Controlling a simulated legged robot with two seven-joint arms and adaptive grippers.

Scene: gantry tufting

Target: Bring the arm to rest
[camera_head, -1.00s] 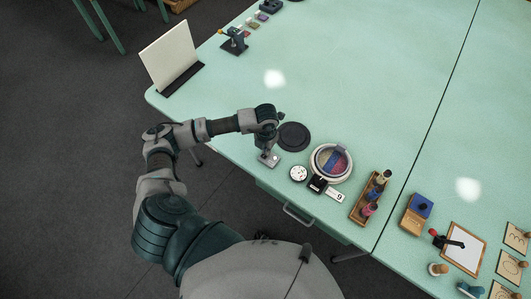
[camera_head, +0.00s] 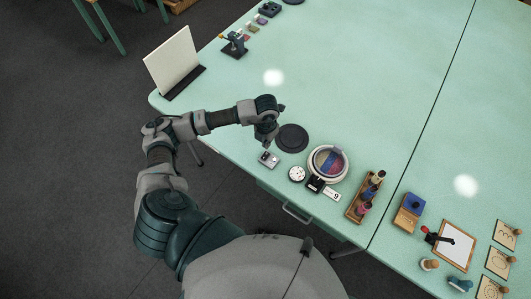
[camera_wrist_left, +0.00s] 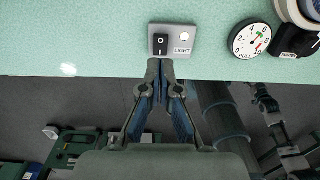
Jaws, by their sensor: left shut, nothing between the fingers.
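My left gripper (camera_head: 268,142) hangs at the end of my left arm, near the table's left front edge. In the left wrist view the fingers (camera_wrist_left: 160,66) are closed together with nothing between them. My right gripper is out of view.
A dark round disc (camera_head: 292,138) lies right of the gripper. A white dial (camera_head: 297,174), a round bowl-like piece (camera_head: 328,163) and a wooden rack of spools (camera_head: 366,196) sit further right. A white panel (camera_head: 172,60) stands at the back left. The table middle (camera_head: 360,80) is clear.

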